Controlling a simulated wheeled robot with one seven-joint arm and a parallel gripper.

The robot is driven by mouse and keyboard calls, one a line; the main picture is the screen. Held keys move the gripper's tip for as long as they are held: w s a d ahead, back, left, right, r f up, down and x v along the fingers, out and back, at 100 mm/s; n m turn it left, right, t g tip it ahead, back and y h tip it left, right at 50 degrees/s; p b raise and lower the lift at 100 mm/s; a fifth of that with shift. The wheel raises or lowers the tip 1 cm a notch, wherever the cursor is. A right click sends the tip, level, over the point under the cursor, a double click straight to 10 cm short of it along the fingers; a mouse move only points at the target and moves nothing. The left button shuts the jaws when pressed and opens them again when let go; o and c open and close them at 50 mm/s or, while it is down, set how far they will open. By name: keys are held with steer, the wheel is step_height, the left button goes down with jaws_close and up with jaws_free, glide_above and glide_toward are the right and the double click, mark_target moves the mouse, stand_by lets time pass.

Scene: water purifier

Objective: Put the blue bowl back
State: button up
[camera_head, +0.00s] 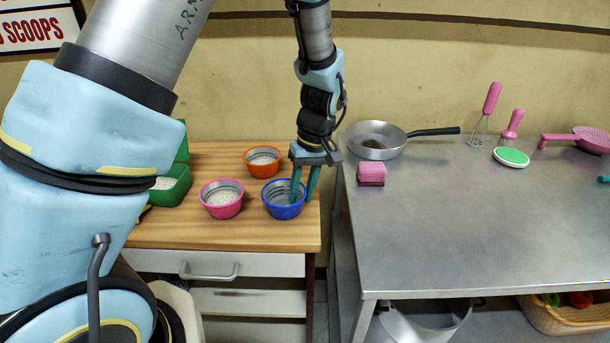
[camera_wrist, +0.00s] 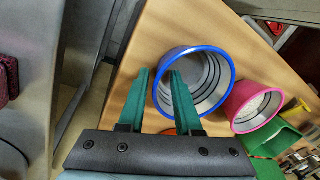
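The blue bowl (camera_head: 281,212) stands upright on the wooden tabletop near its right edge, and its grey ribbed inside looks empty. It also shows in the wrist view (camera_wrist: 215,82). My gripper (camera_head: 303,200) points down at the bowl's right side in the head view. Its green fingers (camera_wrist: 158,74) are apart, with the bowl's rim between them. One finger overlaps the bowl's inside and the other is outside the rim. I see a gap between the fingers and the rim; whether either finger touches it I cannot tell.
A pink bowl (camera_head: 222,211) and an orange bowl (camera_head: 263,170), both with pale grains, stand close by on the wooden table (camera_head: 200,240). A green container (camera_head: 174,190) is at left. Right is a metal table (camera_head: 480,220) with a pan (camera_head: 372,155) and pink sponge (camera_head: 371,178).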

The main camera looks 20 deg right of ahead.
step_height(320, 180, up, 12)
steer(key=d+f+b, duration=0.1)
steer(key=d+b, duration=0.1)
steer(key=w+a, duration=0.1)
steer(key=a, duration=0.6)
steer(key=w+a+h, duration=0.1)
steer(key=w+a, duration=0.1)
steer(key=a, duration=0.6)
steer(key=w+a+f+h, duration=0.1)
steer(key=a, duration=0.7)
steer(key=shift+w+f, duration=0.1)
steer(key=shift+w, duration=0.1)
steer(key=s+a+t, duration=0.1)
steer(key=s+a, duration=0.2)
steer(key=a, duration=0.5)
steer(key=shift+a+f+m, duration=0.2)
steer(key=shift+f+m, duration=0.2)
steer(key=shift+f, duration=0.05)
